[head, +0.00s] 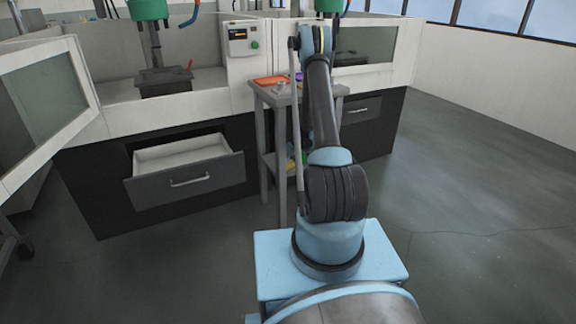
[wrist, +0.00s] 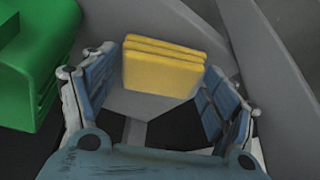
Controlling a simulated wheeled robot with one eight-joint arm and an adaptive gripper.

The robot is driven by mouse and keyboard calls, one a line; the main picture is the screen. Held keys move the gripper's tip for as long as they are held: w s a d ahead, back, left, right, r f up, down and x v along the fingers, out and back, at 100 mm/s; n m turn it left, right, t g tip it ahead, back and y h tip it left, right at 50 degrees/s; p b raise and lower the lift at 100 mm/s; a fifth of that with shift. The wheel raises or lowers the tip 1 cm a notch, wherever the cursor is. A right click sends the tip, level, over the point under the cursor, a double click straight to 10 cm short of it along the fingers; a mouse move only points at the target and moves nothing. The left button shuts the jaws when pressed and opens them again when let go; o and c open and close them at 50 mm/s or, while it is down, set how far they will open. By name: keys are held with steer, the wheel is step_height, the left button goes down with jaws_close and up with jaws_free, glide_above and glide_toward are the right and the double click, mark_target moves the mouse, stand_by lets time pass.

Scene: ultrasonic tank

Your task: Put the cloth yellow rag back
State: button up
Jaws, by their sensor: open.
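The yellow rag (wrist: 163,70) shows in the wrist view as a folded, layered block on a grey surface. My gripper (wrist: 158,64) is open, with its blue-padded fingers on the left and right sides of the rag. The rag lies between the fingertips, and I cannot tell whether either finger touches it. In the head view my gripper is hidden behind my arm and the small grey side table (head: 272,96).
A green object (wrist: 38,60) stands close to the left finger. Grey table parts (wrist: 250,50) rise close on the right. In the head view, an open drawer (head: 185,170) juts from the dark cabinet left of the table. Clear floor (head: 480,200) lies to the right.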

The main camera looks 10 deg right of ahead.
steer(key=v, duration=0.7)
steer(key=shift+d+r, duration=0.15)
